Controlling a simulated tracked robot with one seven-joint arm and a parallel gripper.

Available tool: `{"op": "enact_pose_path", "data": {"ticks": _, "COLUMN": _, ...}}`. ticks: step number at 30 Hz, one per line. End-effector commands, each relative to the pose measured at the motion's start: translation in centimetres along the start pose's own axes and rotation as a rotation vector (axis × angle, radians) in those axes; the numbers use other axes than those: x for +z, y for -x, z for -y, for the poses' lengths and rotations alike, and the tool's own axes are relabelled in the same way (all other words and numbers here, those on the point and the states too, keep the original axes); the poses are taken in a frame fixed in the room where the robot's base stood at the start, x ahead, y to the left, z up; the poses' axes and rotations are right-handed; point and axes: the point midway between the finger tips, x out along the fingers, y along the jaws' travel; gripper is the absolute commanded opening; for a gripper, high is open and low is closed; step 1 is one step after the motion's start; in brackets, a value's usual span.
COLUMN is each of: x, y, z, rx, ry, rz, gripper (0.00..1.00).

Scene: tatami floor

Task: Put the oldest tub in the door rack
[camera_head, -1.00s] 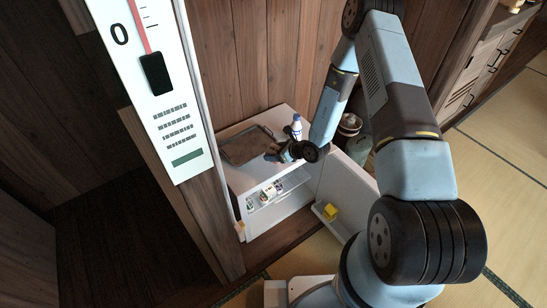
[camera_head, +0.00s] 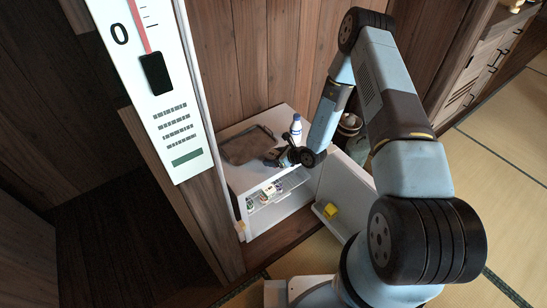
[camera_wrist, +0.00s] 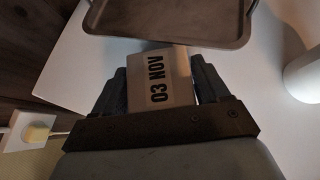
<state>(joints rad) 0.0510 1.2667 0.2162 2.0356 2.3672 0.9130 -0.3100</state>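A tub (camera_wrist: 160,78) with a pale face marked "03 NOV" sits between the fingers of my gripper (camera_wrist: 160,88) in the wrist view, with a finger against each side. In the head view my gripper (camera_head: 282,158) is over the top of the small white fridge (camera_head: 245,182), beside the tray; the tub is too small to make out there. Several small tubs (camera_head: 265,194) stand on a shelf inside the open fridge; their labels are unreadable. The door rack (camera_head: 322,214) is on the inside of the opened door, low at the right.
A brown tray (camera_head: 247,146) lies on the fridge top, also large in the wrist view (camera_wrist: 170,22). A white bottle with a blue cap (camera_head: 296,128) stands close to my gripper. A wooden post (camera_head: 205,225) stands left of the fridge.

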Motion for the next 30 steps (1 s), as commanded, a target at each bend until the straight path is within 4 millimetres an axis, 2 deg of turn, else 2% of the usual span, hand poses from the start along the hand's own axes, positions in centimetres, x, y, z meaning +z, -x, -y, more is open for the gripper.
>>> {"op": "enact_pose_path", "data": {"ticks": 1, "x": 0.0, "y": 0.0, "z": 0.0, "rx": 0.0, "ry": 0.0, "rz": 0.0, "gripper": 0.8}}
{"op": "enact_pose_path", "data": {"ticks": 6, "x": 0.0, "y": 0.0, "z": 0.0, "rx": 0.0, "ry": 0.0, "rz": 0.0, "gripper": 0.94}}
{"op": "enact_pose_path", "data": {"ticks": 14, "x": 0.1, "y": 0.1, "z": 0.0, "rx": 0.0, "ry": 0.0, "rz": 0.0, "gripper": 0.94}}
{"op": "enact_pose_path", "data": {"ticks": 17, "x": 0.1, "y": 0.8, "z": 0.1, "rx": -0.001, "ry": 0.0, "rz": 0.0, "gripper": 0.94}}
{"op": "enact_pose_path", "data": {"ticks": 20, "x": 0.1, "y": 2.2, "z": 0.1, "rx": -0.002, "ry": 0.0, "rz": 0.0, "gripper": 0.94}}
{"op": "enact_pose_path", "data": {"ticks": 30, "x": 0.1, "y": 8.7, "z": 0.1, "rx": -0.001, "ry": 0.0, "rz": -0.001, "gripper": 0.94}}
